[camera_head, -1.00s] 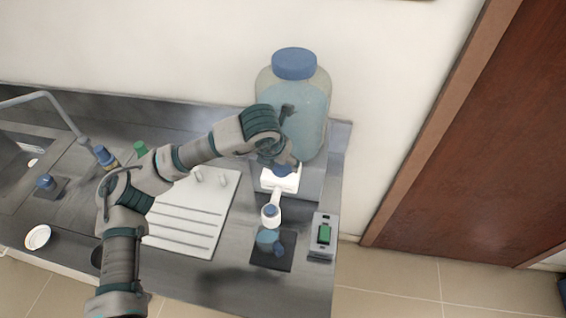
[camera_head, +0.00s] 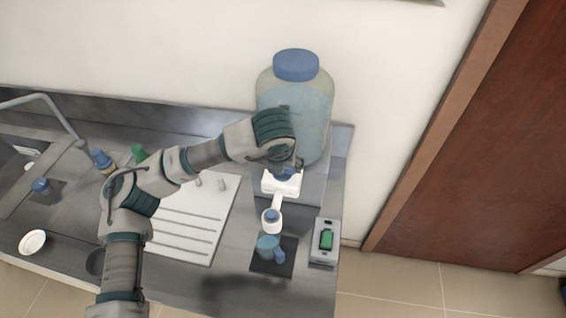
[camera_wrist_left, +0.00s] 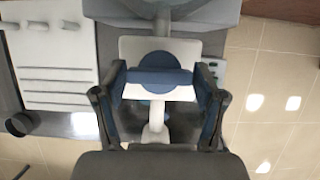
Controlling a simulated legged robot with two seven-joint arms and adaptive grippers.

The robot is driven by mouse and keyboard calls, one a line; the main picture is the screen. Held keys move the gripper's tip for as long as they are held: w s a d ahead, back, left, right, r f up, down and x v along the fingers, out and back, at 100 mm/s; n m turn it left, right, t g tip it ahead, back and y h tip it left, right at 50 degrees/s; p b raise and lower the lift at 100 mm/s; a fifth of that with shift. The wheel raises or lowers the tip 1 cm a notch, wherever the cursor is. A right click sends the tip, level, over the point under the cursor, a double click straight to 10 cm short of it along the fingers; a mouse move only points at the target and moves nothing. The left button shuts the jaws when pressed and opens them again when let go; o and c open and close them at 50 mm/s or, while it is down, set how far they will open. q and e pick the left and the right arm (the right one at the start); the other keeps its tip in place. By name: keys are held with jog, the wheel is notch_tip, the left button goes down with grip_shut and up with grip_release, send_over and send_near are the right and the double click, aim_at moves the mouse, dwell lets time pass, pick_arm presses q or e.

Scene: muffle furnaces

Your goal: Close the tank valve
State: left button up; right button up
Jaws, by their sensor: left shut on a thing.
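The tank (camera_head: 300,115) is a large clear bottle with a blue lid, standing near the wall on the counter's right side. Below it sits the white valve body (camera_head: 282,188), with a white spout reaching toward the front. In the left wrist view the blue valve handle (camera_wrist_left: 157,81) lies crosswise on the white body. My left gripper (camera_head: 285,172) is at the valve, in front of the tank. In the wrist view its dark fingers flank the two ends of the handle, and it is shut on it. The gripper partly hides the handle in the head view. My right gripper is out of view.
A blue cup (camera_head: 267,247) stands on a dark pad (camera_head: 269,269) under the spout. A grey box with a green switch (camera_head: 326,240) is to its right. A white ribbed board (camera_head: 190,235) lies to the left, beyond it a sink tap.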

pick_arm(q)
jog(key=o, duration=0.9)
jog(key=shift+s+f, duration=0.15)
jog(key=shift+c, duration=0.2)
jog(key=shift+s, duration=0.1)
jog(key=shift+r, duration=0.35)
jog(key=v, duration=1.1)
jog(key=shift+r, duration=0.2)
